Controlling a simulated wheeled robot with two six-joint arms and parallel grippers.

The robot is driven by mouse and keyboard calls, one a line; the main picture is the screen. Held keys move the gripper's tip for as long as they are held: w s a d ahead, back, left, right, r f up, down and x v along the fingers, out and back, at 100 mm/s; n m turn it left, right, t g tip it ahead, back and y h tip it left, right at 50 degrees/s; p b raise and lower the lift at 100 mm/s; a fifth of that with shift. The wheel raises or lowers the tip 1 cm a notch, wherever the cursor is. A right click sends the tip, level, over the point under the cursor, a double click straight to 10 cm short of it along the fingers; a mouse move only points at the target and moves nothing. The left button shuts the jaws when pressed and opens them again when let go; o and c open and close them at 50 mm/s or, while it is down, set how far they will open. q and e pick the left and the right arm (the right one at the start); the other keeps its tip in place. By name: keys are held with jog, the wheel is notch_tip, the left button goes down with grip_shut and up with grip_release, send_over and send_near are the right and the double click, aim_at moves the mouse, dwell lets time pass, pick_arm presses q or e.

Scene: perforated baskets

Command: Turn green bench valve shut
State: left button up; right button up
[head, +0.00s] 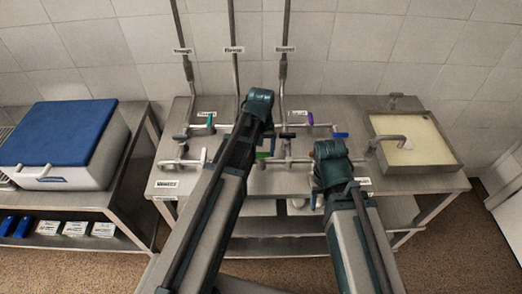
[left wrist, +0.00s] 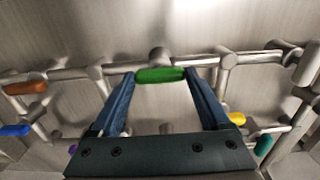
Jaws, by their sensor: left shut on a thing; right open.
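The green valve handle (left wrist: 160,75) lies in the middle of the left wrist view, lengthwise along the metal pipe beside it. My left gripper (left wrist: 161,79) is shut on it, with one blue finger at each end of the handle. In the head view a bit of the green handle (head: 262,155) shows beside my left arm, which hides most of it. My right gripper (head: 316,198) is mostly hidden under its own wrist at the bench's front, right of the left one; little of its fingers shows.
Other coloured handles sit close by: orange (left wrist: 26,88), yellow (left wrist: 236,118), teal (head: 210,120), purple (head: 310,118) and blue (head: 341,135). Pipes run across the steel bench (head: 420,183). A sink (head: 455,165) is at right; a blue-lidded box (head: 62,132) is at left.

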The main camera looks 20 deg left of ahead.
pick_arm(q)
jog(key=shift+m, duration=0.3)
jog(key=m, duration=0.3)
jog(key=shift+m, duration=0.4)
jog(key=m, duration=0.4)
jog(key=shift+m, duration=0.3)
jog(key=m, duration=0.4)
jog(key=shift+m, duration=2.4)
jog(key=o, duration=1.2)
jog(key=shift+r, duration=0.15)
